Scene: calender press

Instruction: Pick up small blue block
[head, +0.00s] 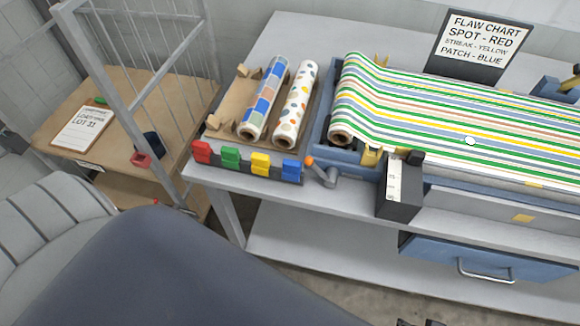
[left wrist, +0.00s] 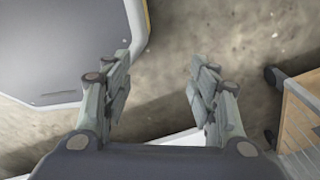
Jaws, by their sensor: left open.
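Red (head: 202,151) and green (head: 231,157) blocks share the row. Two patterned rolls (head: 264,97) lie behind it. A lever with an orange knob (head: 310,161) and a dark box (head: 401,196) stand to its right. A metal frame (head: 143,100) rises at left.

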